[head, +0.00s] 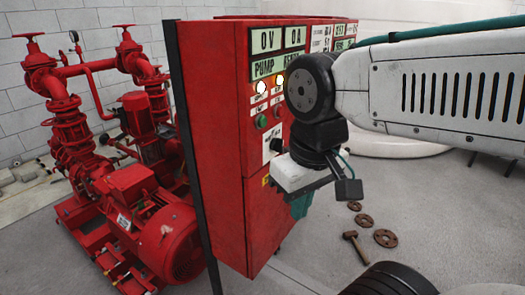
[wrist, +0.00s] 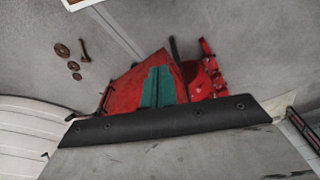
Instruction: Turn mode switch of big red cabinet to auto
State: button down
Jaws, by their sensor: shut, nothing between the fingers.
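The big red cabinet (head: 212,120) stands upright in the middle of the head view; its front faces right and is seen at a slant. A small black knob (head: 277,145) by a white label below the buttons may be the mode switch; its setting is too small to read. My gripper (head: 300,207) points down in front of the cabinet, right of and below that knob. Its teal fingers are together and empty. In the wrist view the shut fingers (wrist: 158,72) show against the red cabinet (wrist: 122,90). My arm hides the right part of the panel.
The panel has displays (head: 265,40), lit lamps (head: 261,88) and a green button (head: 262,121). Red pumps and pipes (head: 125,185) stand left of the cabinet. A hammer (head: 356,249) and rusty flanges (head: 386,238) lie on the floor at right. Open floor lies in front of the cabinet.

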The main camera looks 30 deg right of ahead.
aim_at(277, 144)
jog(key=u, duration=1.35)
jog(key=k, duration=1.2)
jog(key=z, duration=1.2)
